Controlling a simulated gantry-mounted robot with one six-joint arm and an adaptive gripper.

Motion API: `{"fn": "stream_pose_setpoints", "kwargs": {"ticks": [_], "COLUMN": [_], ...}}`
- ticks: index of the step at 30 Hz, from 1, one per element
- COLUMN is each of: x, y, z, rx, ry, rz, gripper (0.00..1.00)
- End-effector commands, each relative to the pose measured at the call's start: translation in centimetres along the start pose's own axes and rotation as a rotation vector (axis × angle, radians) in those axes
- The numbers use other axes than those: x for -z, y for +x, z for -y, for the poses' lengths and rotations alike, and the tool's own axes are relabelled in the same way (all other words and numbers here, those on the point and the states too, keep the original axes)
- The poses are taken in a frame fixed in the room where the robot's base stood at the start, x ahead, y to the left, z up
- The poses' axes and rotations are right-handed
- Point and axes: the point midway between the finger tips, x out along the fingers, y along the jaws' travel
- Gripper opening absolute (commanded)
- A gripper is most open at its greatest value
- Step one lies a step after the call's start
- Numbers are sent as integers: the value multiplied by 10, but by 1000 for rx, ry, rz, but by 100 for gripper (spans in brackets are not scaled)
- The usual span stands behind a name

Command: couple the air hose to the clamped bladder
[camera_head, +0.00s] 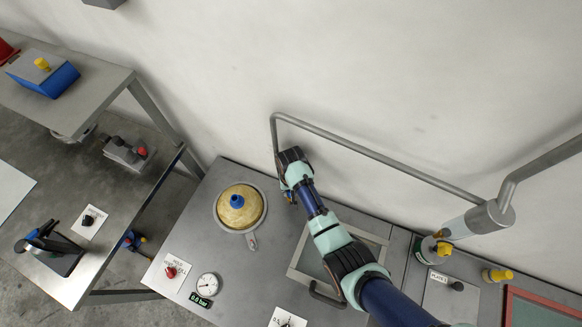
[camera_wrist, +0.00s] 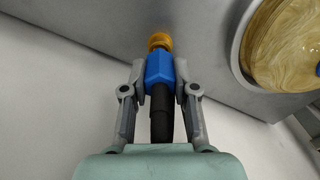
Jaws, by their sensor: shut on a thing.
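My gripper (camera_head: 290,193) is shut on the air hose's end, to the right of the clamped bladder and apart from it. In the wrist view the fingers (camera_wrist: 160,85) pinch a blue coupling (camera_wrist: 159,68) with a brass tip (camera_wrist: 159,41). A black hose (camera_wrist: 162,115) runs back from it between the fingers. The bladder (camera_head: 252,218) is a tan dome held in a round grey ring (camera_head: 219,220), with a blue fitting (camera_head: 236,201) upright at its middle. In the wrist view the bladder (camera_wrist: 285,45) is cut off at the upper right.
A pressure gauge (camera_head: 207,284) with a green readout (camera_head: 201,300) and a red knob (camera_head: 170,272) are at the bench's front left. A grey pipe (camera_head: 380,158) runs along the wall behind my arm. A square framed plate (camera_head: 305,262) lies beside my arm. Bench between gripper and bladder is clear.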

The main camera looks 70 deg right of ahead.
Motion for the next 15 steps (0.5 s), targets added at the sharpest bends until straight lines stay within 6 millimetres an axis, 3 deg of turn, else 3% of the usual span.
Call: {"fn": "stream_pose_setpoints", "kwargs": {"ticks": [15], "x": [0], "y": [-32], "z": [0], "rx": [0], "ry": [0], "rz": [0], "gripper": [0]}}
